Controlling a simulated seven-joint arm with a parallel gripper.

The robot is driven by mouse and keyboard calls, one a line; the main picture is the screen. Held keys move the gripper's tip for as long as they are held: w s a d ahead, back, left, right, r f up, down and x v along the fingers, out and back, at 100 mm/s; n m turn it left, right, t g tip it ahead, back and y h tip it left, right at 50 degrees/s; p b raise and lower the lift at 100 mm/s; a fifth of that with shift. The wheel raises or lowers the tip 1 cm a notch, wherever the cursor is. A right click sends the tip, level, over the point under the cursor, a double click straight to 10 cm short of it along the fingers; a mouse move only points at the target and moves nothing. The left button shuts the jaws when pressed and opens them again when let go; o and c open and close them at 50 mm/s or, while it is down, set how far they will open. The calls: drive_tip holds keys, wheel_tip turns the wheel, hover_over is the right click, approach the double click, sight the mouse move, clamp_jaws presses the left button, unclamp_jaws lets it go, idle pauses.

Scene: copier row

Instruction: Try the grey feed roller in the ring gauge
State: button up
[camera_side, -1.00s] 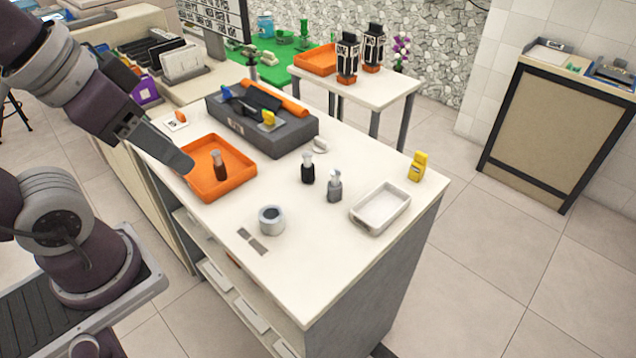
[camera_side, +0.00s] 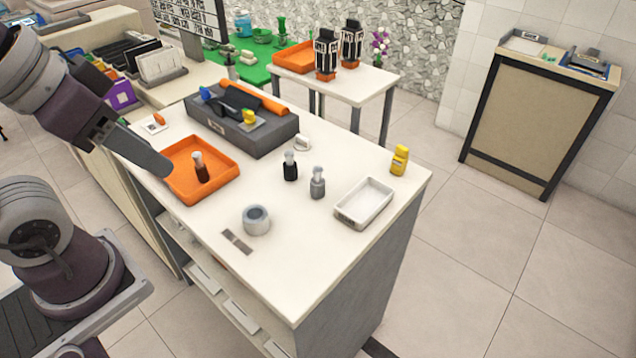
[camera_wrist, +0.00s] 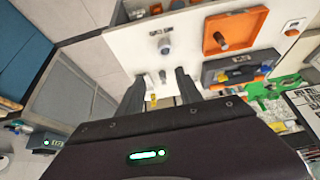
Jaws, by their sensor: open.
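The grey feed roller (camera_side: 317,182) stands upright on the white counter, beside a similar black roller (camera_side: 290,167). The ring gauge (camera_side: 256,221), a thick grey ring, sits nearer the counter's front; its hole appears empty. In the wrist view, the ring gauge (camera_wrist: 164,45) lies beyond the fingertips. My gripper (camera_wrist: 160,77) is open and empty. Its fingers frame the small grey roller (camera_wrist: 150,80) and black roller in that view, well apart from them. In the side view, my arm's end is over the counter's left edge by the orange tray, with the fingers unclear.
The orange tray (camera_side: 232,163) holds a dark brown roller (camera_side: 201,170). A grey box (camera_side: 260,135) with tools stands behind. A dark marked strip (camera_side: 237,242) is near the ring gauge. The counter's front right is clear.

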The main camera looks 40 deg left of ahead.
idle(0.3)
drive_tip(key=shift+c, duration=1)
drive_tip(key=g, duration=0.6)
hover_over(318, 168)
wheel_tip(318, 168, down, 11)
wheel_tip(318, 168, down, 10)
drive_tip(key=shift+s+f, duration=0.1)
